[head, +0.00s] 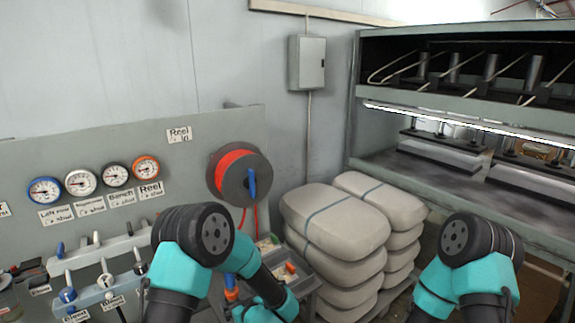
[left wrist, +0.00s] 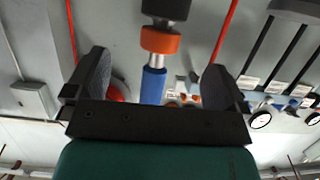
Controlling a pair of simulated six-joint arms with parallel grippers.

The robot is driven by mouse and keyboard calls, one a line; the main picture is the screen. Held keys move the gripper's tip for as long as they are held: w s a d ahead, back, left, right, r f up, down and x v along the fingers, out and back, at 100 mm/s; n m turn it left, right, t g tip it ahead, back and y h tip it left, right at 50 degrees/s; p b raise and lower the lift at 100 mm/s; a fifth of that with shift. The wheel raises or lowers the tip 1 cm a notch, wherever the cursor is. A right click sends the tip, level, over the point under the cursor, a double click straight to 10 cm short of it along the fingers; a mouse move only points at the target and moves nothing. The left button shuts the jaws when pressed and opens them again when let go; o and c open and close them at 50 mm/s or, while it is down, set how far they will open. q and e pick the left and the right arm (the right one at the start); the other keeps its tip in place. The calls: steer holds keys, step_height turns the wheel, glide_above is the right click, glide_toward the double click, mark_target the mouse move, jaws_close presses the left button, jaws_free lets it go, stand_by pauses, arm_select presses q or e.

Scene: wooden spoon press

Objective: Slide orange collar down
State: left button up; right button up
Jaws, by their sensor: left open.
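The orange collar (left wrist: 160,40) shows in the left wrist view as a ring between a black part (left wrist: 166,8) and a blue part (left wrist: 153,85). A silvery section shows between the collar and the blue part. In the head view the orange collar (head: 231,295) is small and low, just below a blue piece and beside my left arm. My left gripper (left wrist: 155,78) is open, with the blue part seen between its spread fingers and the collar beyond the tips. I see no contact with the collar. Its fingers are hard to make out in the head view. My right gripper is out of view.
A reel with red hose (head: 240,172) is on the panel (head: 120,150), near several gauges (head: 82,182) and levers (head: 68,293). Stacked pale sacks (head: 335,222) stand right of my left arm. A grey press rack (head: 450,175) fills the right.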

arm_select(q)
steer(key=v, duration=0.3)
stand_by(0.4)
